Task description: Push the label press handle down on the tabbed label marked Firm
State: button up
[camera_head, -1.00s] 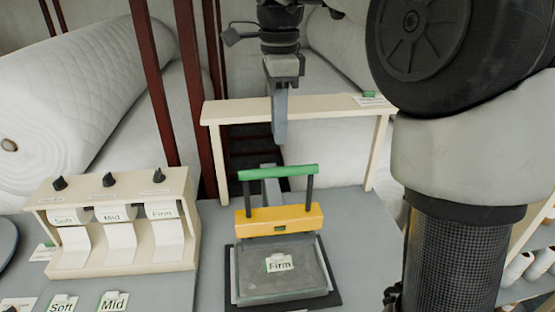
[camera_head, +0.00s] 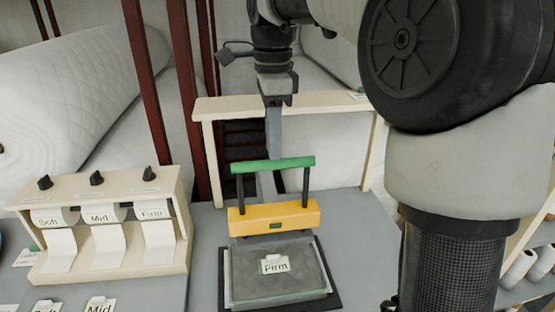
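The label press (camera_head: 275,219) stands on the grey table, with a yellow crossbar and a green handle (camera_head: 272,165) raised on two black posts. The tabbed label marked Firm (camera_head: 274,264) lies on the grey quilted pad (camera_head: 252,285) of the press, in front of the yellow bar. My gripper (camera_head: 272,155) points down just behind the green handle, whose bar hides its lower end. I see its grey finger edge-on and cannot tell whether it is open or shut. I cannot tell whether it touches the handle.
A cream dispenser (camera_head: 108,270) with rolls marked Soft, Mid and Firm stands at left. Labels marked Soft and Mid (camera_head: 99,305) lie at the front edge. A cream frame (camera_head: 230,105) stands behind the press. White quilted rolls (camera_head: 70,90) fill the back.

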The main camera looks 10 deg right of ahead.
jog(key=shift+f, duration=0.15)
jog(key=shift+f+b, duration=1.15)
jog(key=shift+f, duration=0.7)
jog(key=shift+f, duration=0.1)
